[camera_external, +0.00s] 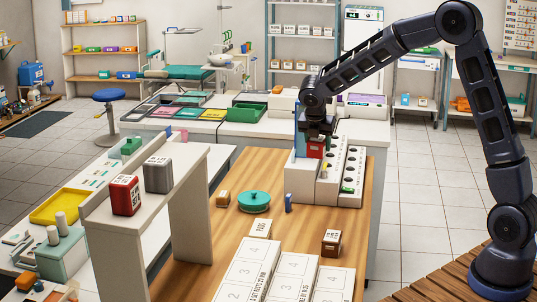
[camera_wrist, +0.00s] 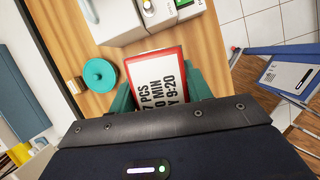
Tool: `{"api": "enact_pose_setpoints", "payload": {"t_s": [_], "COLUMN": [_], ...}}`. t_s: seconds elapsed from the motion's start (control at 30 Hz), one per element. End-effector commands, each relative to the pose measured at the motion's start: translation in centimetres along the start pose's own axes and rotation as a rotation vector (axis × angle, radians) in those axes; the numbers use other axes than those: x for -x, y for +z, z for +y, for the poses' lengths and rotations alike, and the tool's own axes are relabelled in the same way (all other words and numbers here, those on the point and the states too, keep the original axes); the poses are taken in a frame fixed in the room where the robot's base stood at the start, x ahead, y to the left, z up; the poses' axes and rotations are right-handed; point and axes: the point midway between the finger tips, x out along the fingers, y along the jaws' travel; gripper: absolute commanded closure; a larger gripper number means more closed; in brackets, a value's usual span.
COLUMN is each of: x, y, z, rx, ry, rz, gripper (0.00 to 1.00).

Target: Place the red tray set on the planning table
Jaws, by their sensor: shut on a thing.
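My gripper (camera_external: 317,133) is shut on a red box with a white printed label, the red tray set (camera_external: 316,148). In the wrist view the label of the red tray set (camera_wrist: 163,85) faces the camera, between my teal fingers (camera_wrist: 160,100). White boards numbered 1 to 4 (camera_external: 248,272) lie at the table's near end. No table is visibly labelled as the planning table.
A raised white shelf (camera_external: 150,180) at left holds a red box (camera_external: 124,195) and a grey box (camera_external: 158,174). A teal lidded dish (camera_external: 254,201), small wooden blocks and a white card block stand on the wood. A far white table (camera_external: 182,127) carries coloured mats and a green tray (camera_external: 246,112).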

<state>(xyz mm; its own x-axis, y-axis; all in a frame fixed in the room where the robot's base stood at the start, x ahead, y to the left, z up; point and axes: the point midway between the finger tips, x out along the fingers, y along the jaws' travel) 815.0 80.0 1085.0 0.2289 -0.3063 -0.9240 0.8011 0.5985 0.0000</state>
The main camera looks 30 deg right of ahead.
Motion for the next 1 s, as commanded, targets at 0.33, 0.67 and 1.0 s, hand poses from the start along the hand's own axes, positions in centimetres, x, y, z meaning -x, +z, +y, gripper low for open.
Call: {"api": "enact_pose_setpoints", "payload": {"t_s": [0.33,0.67,1.0], "x": [9.1,19.1,30.5], "y": [-0.6,-4.3,-11.5], "z": [11.9,19.9,24.4], "rx": [-0.018,-0.021,0.001], "ry": [-0.003,-0.004,0.006], "rz": [0.0,0.0,0.0], "gripper": [0.79,0.79,0.79]}}
